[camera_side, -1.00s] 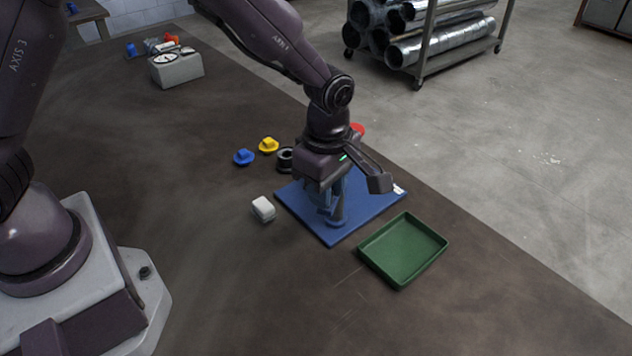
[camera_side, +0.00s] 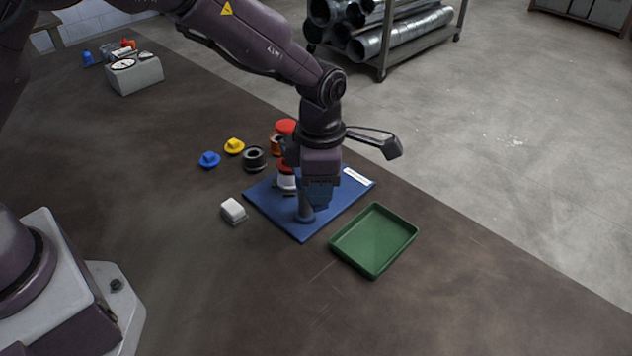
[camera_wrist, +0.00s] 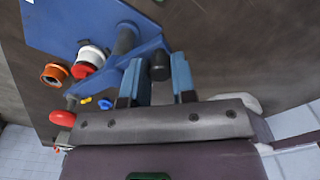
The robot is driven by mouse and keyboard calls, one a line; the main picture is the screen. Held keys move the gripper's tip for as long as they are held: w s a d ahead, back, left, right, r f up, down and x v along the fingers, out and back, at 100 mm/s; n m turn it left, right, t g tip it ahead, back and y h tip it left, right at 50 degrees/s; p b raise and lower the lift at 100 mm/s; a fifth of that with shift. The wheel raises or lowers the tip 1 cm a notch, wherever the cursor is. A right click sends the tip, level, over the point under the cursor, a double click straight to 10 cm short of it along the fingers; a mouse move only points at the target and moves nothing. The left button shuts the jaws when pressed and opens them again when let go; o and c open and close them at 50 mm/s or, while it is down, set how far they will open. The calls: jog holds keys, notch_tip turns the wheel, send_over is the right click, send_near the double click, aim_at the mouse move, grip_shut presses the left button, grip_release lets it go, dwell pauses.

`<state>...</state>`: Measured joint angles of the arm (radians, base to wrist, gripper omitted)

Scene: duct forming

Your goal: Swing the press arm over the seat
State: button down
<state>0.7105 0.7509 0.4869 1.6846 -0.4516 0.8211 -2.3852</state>
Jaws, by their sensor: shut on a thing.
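The blue base plate (camera_side: 333,210) lies on the bench, with a grey post (camera_side: 305,205) standing on it. In the wrist view, the blue press arm (camera_wrist: 103,76) reaches out beside the post (camera_wrist: 125,38). My gripper (camera_wrist: 158,85) is shut on the dark knob (camera_wrist: 160,66) of the press arm, one blue finger on each side. In the side view my gripper (camera_side: 320,195) is low above the plate and hides most of the press arm. A white cup with a red part (camera_wrist: 88,58) sits on the plate near the arm; the seat under it is hidden.
A green tray (camera_side: 375,240) lies at the plate's right front. A white block (camera_side: 233,210) lies to its left. Blue (camera_side: 209,160) and yellow (camera_side: 234,147) pieces, a black ring (camera_side: 254,158) and a red-topped orange piece (camera_side: 285,127) stand behind.

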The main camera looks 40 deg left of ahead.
jog(key=shift+r, duration=0.1)
dwell(0.3)
jog(key=c, duration=0.9)
grip_release()
notch_tip(320, 180, up, 13)
jog(key=shift+f, duration=0.1)
